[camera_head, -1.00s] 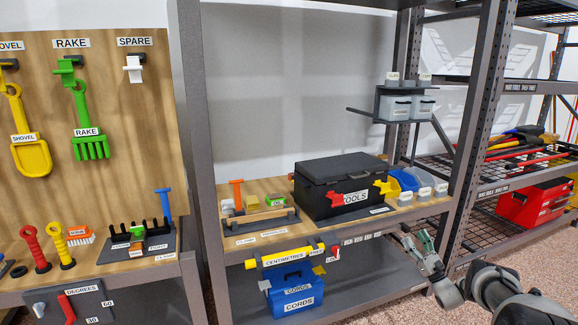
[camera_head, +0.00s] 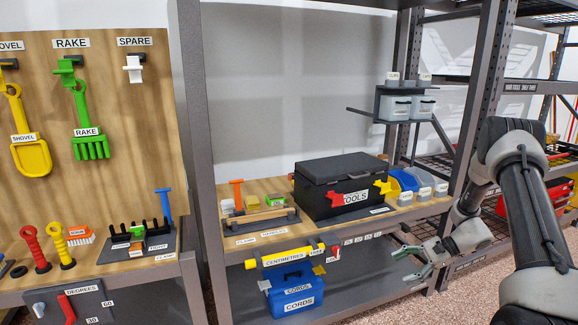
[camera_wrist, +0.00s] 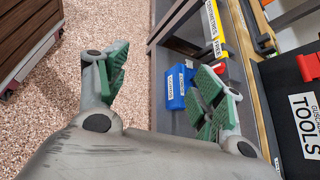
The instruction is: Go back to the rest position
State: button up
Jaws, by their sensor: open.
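My gripper (camera_head: 408,264) is open and empty, with green pads on its fingers. In the head view it is in front of the middle shelf unit, right of the blue cords case and below the level of the upper shelf board. In the wrist view the gripper (camera_wrist: 160,85) has its two fingers spread wide apart, with speckled floor and the grey lower shelf showing between them. My arm stands at the right of the head view, bent at the elbow.
The black tools box (camera_head: 340,185) sits on the wooden shelf (camera_head: 235,248). The blue cords case (camera_head: 292,292) is on the lower shelf under a yellow centimetres bar (camera_head: 288,256). A grey post (camera_head: 480,100) stands behind my arm. Pegboard tools hang at left. Speckled floor (camera_wrist: 110,25) is open.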

jog(key=s+r+n+t+h, duration=0.1)
jog(key=s+r+n+h, duration=0.4)
jog(key=s+r, duration=1)
jog(key=s+a+r+n+t+h, duration=0.1)
jog(key=s+r+n+h, duration=0.5)
jog(key=s+r, duration=1)
notch_tip(320, 180, up, 6)
jog(key=n+t, duration=0.1)
jog(key=n, duration=0.2)
jog(key=shift+s+a+n, duration=0.15)
jog(key=shift+s+n, duration=0.05)
jog(key=shift+n, duration=0.1)
